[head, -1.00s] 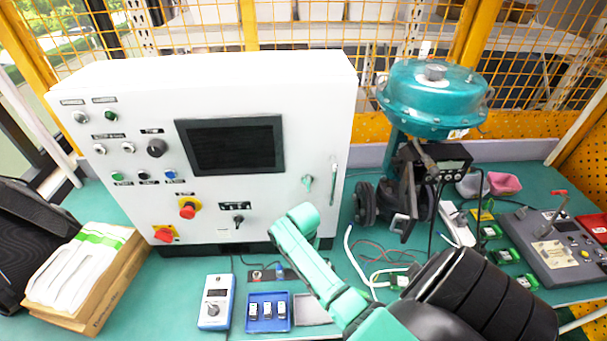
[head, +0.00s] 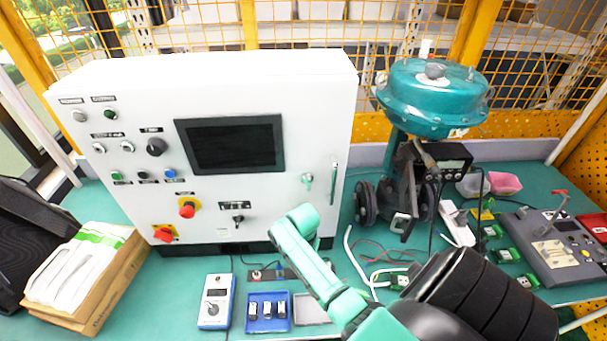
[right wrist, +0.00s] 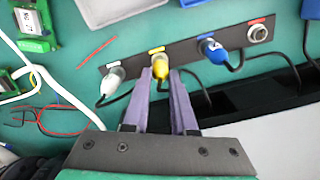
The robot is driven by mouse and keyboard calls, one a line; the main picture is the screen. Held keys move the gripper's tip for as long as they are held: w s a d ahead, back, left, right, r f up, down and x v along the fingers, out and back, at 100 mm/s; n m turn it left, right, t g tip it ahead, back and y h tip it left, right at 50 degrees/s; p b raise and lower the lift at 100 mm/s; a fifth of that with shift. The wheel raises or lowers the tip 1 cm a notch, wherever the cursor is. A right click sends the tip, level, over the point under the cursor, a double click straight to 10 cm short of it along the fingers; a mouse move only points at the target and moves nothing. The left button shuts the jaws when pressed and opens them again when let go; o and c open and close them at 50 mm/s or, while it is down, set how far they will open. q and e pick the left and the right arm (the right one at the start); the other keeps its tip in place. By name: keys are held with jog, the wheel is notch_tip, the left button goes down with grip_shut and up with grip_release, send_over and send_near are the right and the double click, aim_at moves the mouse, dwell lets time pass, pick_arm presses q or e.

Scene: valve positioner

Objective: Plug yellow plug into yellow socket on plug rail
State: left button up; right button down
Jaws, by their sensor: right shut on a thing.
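The plug rail (right wrist: 183,52) is a dark strip with coloured labels, seen in the right wrist view. The yellow plug (right wrist: 160,68) is at the yellow-labelled socket, its front end against the rail; I cannot tell how deep it sits. My right gripper (right wrist: 160,76) is shut on the yellow plug, with one purple finger on each side. In the head view the rail (head: 262,275) is partly covered by my right arm, which hides the yellow plug and the fingertips. My left gripper is in neither view.
A white plug (right wrist: 110,82) and a blue plug (right wrist: 213,52) sit at the rail on either side. The red-labelled socket (right wrist: 260,33) is empty. A white cabinet (head: 260,100) stands close behind the rail. Loose cables (right wrist: 60,112) lie beside it.

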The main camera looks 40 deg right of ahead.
jog(key=shift+s+f, duration=0.1)
dwell(0.7)
jog(key=shift+c, duration=1.6)
grip_release()
jog(key=shift+r, duration=3.5)
